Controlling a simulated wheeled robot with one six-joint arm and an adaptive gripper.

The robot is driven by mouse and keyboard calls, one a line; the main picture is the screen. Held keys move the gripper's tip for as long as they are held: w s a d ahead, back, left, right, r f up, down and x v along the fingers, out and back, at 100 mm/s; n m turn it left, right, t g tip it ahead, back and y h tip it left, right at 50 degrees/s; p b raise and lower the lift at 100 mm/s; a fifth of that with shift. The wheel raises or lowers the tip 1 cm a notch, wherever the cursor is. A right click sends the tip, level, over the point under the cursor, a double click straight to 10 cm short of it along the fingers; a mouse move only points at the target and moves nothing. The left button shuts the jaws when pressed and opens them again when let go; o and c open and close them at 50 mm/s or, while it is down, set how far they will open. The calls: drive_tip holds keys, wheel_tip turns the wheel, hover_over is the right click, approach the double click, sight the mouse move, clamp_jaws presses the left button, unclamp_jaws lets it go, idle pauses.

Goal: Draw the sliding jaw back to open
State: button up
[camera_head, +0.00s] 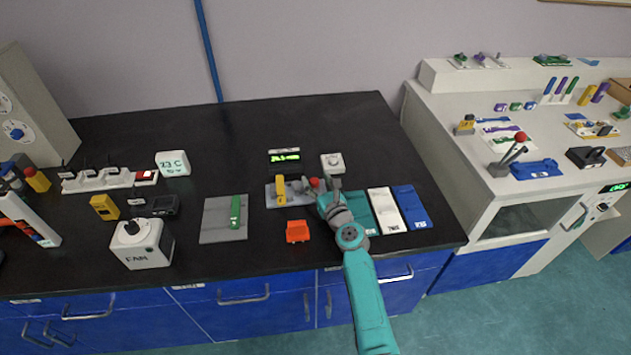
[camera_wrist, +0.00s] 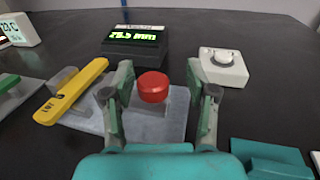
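The jaw device is a light grey base plate (camera_head: 297,203) on the black bench, also in the wrist view (camera_wrist: 172,128). A red round knob (camera_head: 315,184) tops the grey jaw block; the knob shows clearly in the wrist view (camera_wrist: 153,87). A yellow bar (camera_wrist: 70,92) lies across the plate's left side, left of the knob. My gripper (camera_wrist: 161,80) is open, with one finger on each side of the knob. The left finger is nearer the knob; a gap shows on the right. Contact cannot be told. My fingers and palm hide part of the block.
A black digital readout (camera_wrist: 135,44) stands behind the plate. A white dial box (camera_wrist: 222,67) is behind right. An orange block (camera_head: 297,231) sits in front. Teal, white (camera_head: 385,208) and blue panels (camera_head: 411,206) lie right. A green-handled grey plate (camera_head: 223,222) lies left.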

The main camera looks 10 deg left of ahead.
drive_tip(key=v, duration=1.2)
drive_tip(key=shift+f, duration=0.1)
idle(0.4)
